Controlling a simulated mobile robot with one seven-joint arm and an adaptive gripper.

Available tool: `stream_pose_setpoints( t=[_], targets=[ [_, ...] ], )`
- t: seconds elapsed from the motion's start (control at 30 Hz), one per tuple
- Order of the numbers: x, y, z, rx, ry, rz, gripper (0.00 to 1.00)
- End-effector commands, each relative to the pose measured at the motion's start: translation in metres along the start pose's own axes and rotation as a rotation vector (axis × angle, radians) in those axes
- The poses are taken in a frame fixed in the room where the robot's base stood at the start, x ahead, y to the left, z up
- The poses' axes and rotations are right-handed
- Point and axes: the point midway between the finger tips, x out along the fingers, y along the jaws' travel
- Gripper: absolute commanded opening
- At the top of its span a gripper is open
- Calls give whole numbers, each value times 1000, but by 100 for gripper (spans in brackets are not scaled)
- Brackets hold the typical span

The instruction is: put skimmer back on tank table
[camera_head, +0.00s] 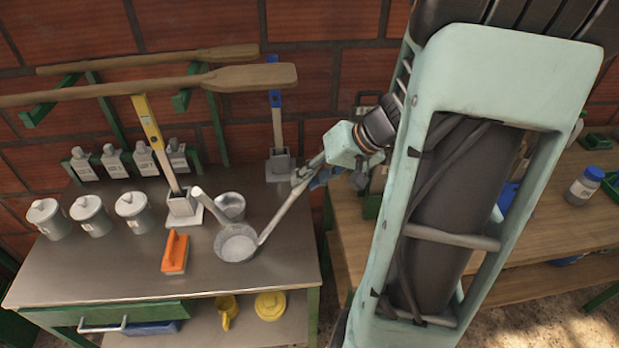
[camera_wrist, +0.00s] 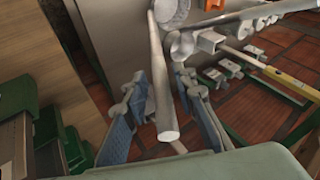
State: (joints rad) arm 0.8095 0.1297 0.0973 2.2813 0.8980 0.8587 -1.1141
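The skimmer (camera_head: 237,245) is a grey metal bowl with a long handle. Its bowl is at the right part of the metal-topped table (camera_head: 120,262), touching or just above it; I cannot tell which. The handle slants up to the right to my gripper (camera_head: 312,174), beyond the table's right edge. The bowl (camera_wrist: 172,10) is partly cut off at the top there.
A second metal scoop (camera_head: 231,207) stands just behind the skimmer. An orange brush (camera_head: 175,252), several lidded cups (camera_head: 132,208) and a yellow-handled tool (camera_head: 150,135) share the table. A wooden table (camera_head: 545,226) with a jar (camera_head: 584,187) is at right. Long paddles (camera_head: 240,77) hang behind.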

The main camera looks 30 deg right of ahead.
Motion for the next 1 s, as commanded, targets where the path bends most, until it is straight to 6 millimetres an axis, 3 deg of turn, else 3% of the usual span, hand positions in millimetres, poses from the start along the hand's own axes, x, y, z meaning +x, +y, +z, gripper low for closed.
stream_pose_setpoints(
  t=[0.43,0.8,1.0],
  targets=[
    [-7,-1,-2,0,3,2,30],
    [-84,0,-2,-2,4,4,30],
    [-113,-1,-1,0,2,1,30]
  ],
)
